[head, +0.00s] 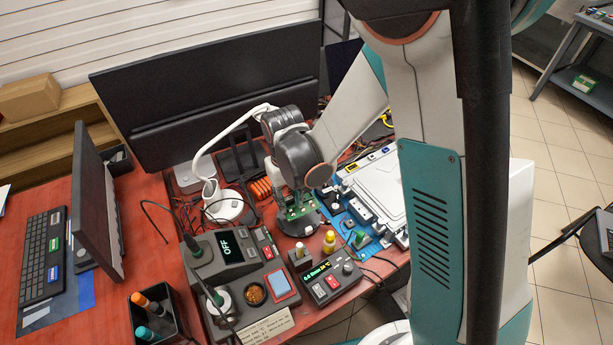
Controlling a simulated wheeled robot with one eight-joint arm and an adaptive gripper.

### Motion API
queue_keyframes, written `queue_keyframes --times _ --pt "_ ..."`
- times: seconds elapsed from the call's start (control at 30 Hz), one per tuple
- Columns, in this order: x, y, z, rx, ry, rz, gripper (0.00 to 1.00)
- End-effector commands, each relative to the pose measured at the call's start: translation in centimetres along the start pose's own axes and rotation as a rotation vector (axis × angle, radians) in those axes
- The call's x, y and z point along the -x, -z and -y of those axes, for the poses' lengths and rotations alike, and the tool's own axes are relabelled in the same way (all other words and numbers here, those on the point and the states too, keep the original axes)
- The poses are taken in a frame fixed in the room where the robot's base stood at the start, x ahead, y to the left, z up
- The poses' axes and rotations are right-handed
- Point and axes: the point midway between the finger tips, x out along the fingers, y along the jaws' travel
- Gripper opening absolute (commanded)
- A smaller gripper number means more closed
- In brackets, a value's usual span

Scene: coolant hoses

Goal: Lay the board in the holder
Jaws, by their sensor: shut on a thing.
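A small green board (302,211) shows below the end of my arm, near the middle of the red desk. My gripper (289,194) is shut on the board, pointing down; its fingers are small and partly hidden by the wrist. Just beneath the board is a dark round base (299,228), which may be the holder. I cannot tell whether the board touches it or hangs above it.
A soldering station (240,270) and a small power unit (332,282) stand in front. A white lamp (222,207) is to the left, a blue mat (375,243) with a white device (376,187) to the right. Monitors (215,100) stand behind.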

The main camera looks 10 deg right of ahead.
Motion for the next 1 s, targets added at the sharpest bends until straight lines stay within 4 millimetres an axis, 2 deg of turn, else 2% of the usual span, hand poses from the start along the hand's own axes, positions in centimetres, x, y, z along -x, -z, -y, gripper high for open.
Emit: queue_keyframes --times 0.1,0.27,0.63,1.0 --pt "-0.7 -0.3 0.7 0.013 0.000 0.000 0.04" --pt "-1.4 -0.3 0.7 0.012 0.000 0.000 0.04" --pt "-4.5 -0.2 0.6 0.011 0.000 0.000 0.04" --pt "-4.8 -0.2 0.6 0.011 0.000 0.000 0.04"
